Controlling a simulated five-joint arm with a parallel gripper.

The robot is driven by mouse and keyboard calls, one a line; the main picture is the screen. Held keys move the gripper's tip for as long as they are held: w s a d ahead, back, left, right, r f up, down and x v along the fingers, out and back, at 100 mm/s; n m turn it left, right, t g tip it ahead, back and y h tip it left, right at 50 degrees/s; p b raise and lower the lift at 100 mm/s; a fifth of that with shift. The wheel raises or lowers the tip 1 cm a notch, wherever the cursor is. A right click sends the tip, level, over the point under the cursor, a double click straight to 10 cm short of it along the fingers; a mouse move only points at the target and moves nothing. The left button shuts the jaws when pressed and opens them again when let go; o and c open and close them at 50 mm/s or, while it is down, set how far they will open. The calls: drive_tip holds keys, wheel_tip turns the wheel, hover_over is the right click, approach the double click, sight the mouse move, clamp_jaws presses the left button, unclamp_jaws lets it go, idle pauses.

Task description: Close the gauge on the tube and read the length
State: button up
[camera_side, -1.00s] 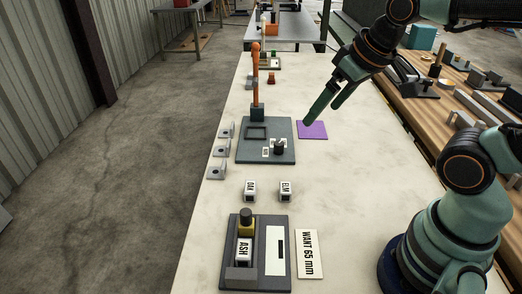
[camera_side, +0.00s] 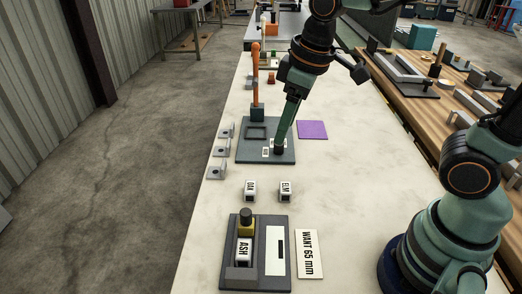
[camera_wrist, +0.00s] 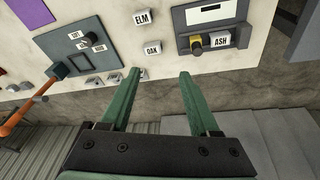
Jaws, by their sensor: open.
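The gauge (camera_side: 234,277) is a dark plate at the near end of the table, with a yellow jaw (camera_side: 246,229) under a black knob. The ASH tube (camera_side: 243,250) lies in its slot close beside the jaw; I cannot tell if they touch. The white panel (camera_side: 274,262) has a dark bar and no number I can read. In the wrist view the gauge (camera_wrist: 182,26) is at top right, with the ASH tube (camera_wrist: 220,39). My gripper (camera_wrist: 160,73) is open and empty. In the side view my gripper (camera_side: 279,146) overlaps the far plate's knob, hiding part of it.
A card (camera_side: 309,254) reads "WANT 65 mm". The OAK block (camera_side: 250,190) and ELM block (camera_side: 285,190) stand between the gauge and a far dark plate (camera_side: 245,154) with an orange-handled lever (camera_side: 256,80). Several grey brackets (camera_side: 217,171) line the left edge. A purple square (camera_side: 312,130) lies right.

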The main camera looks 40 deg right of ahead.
sight(246, 212)
drive_tip(key=w+a+f+n+g, duration=0.1)
drive_tip(key=a+f+n, duration=0.2)
drive_tip(key=a, duration=0.2)
drive_tip(key=a+f+n+g, duration=0.2)
drive_tip(key=a+f+n, duration=0.1)
drive_tip(key=a, duration=0.2)
drive_tip(key=shift+h, duration=0.3)
wheel_tip(246, 212, down, 12)
drive_tip(key=shift+r, duration=0.2)
drive_tip(key=c, duration=0.9)
drive_tip(key=s+a, duration=0.3)
drive_tip(key=shift+s+a, duration=0.15)
drive_tip(key=o, duration=0.5)
drive_tip(key=shift+s+a, duration=0.35)
drive_tip(key=shift+a, duration=0.05)
